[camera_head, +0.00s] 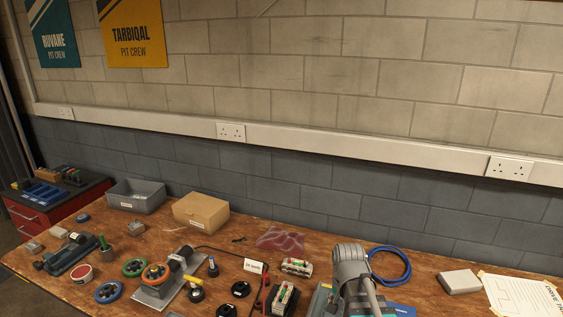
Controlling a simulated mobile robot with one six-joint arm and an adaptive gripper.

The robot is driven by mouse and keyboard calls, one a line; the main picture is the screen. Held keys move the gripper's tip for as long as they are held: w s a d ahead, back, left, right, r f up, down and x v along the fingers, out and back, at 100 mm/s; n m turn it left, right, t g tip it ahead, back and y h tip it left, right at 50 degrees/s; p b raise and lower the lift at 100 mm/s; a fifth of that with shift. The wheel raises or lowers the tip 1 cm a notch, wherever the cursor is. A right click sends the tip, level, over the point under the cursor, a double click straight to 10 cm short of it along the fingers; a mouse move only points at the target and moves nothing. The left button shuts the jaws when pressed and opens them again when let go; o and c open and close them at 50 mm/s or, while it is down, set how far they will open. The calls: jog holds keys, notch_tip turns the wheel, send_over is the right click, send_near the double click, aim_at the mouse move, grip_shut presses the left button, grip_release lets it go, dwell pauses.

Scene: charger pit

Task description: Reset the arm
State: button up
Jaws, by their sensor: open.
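Part of my grey arm (352,272) rises at the bottom edge, right of centre, in front of the wooden bench (430,270). It covers a patch of the bench and what lies there. No fingers of my gripper show in this view, so what is between them cannot be seen.
Left on the bench are a grey bin (136,196), a cardboard box (201,211), a vice-like tool (70,254) and several wheels (155,274). A pale box (459,281) lies right. A wall stands behind.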

jog(key=s+n, duration=0.1)
jog(key=n, duration=0.1)
jog(key=s+n, duration=0.2)
jog(key=n, duration=0.1)
jog(key=shift+s, duration=0.3)
dwell(0.9)
